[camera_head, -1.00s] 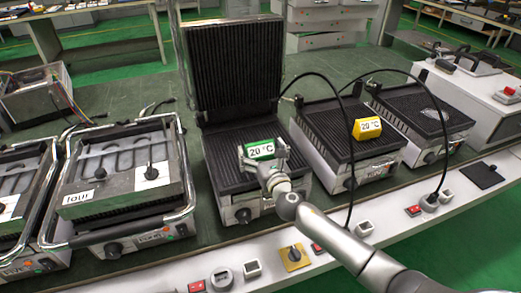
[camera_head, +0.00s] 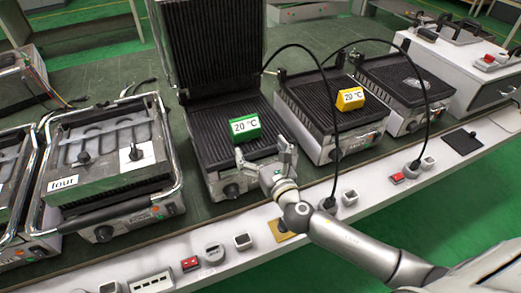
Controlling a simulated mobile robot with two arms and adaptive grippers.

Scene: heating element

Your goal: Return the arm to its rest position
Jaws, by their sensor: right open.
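My right gripper (camera_head: 264,160) is open and empty at the front edge of the open grill (camera_head: 207,150). Its fingers point away from me, and my arm comes in from the lower right. A green block (camera_head: 245,129) labelled "20 °C" sits on the open grill's lower ribbed plate, a little beyond the fingers and apart from them. A yellow block (camera_head: 351,94) labelled "20 °C" sits on the ribbed grill (camera_head: 315,102) to the right. My left gripper is not in view.
A closed grill (camera_head: 105,160) with a "four" label stands at left. A white ledge with a red switch (camera_head: 190,264), sockets and a yellow plate knob (camera_head: 281,229) runs along the front. Black cables arch over the right grills. Green floor is clear at lower right.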

